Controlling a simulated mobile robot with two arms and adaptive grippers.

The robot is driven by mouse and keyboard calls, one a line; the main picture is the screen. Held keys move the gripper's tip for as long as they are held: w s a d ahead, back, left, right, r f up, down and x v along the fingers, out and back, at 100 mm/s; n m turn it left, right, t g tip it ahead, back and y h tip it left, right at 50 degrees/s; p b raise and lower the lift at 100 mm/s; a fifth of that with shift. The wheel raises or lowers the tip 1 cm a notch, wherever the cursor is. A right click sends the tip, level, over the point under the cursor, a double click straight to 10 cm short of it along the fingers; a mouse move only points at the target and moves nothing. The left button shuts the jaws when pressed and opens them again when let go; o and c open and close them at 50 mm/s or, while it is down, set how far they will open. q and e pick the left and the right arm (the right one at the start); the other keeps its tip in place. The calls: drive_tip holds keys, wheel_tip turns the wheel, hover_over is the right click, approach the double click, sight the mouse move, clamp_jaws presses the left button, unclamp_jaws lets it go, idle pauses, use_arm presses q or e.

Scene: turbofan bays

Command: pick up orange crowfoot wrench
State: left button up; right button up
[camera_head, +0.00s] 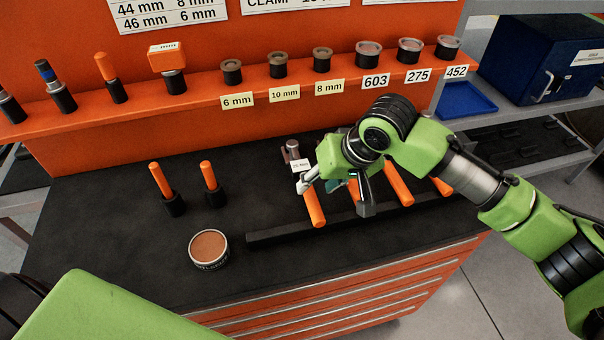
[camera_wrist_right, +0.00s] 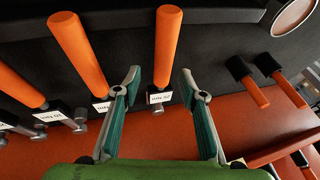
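A row of orange-handled wrenches lies on the dark bench top, handles towards the black rail; which one is the crowfoot wrench I cannot tell. The leftmost wrench (camera_head: 314,208) in the head view shows between my fingers in the right wrist view (camera_wrist_right: 166,45), with a small white label by its head. A second wrench (camera_wrist_right: 78,52) lies just outside one finger, and a third (camera_head: 398,186) is further right in the head view. My right gripper (camera_wrist_right: 160,76) is open above them and holds nothing; it partly hides the row in the head view (camera_head: 335,193). My left gripper is out of view.
Two orange-handled tools with black ends (camera_head: 162,182) (camera_head: 209,178) stand left of the row. A round copper-topped tin (camera_head: 208,249) sits near the front. A black rail (camera_head: 285,232) crosses the handles' near side. An orange shelf (camera_head: 205,98) with sockets stands behind.

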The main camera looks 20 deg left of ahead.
drive_tip(key=shift+w+a+f+p, duration=0.15)
drive_tip(key=shift+a+f+p, duration=0.2)
drive_tip(key=shift+f, duration=0.1)
drive_tip(key=p+x, duration=0.1)
drive_tip(key=x, duration=0.2)
drive_tip(key=shift+w+a+f, duration=0.1)
drive_tip(key=shift+a+f, duration=0.1)
drive_tip(key=shift+a, duration=0.1)
drive_tip(key=shift+a+f, duration=0.1)
drive_tip(key=shift+f, duration=0.2)
drive_tip(key=shift+r, duration=0.1)
clamp_jaws()
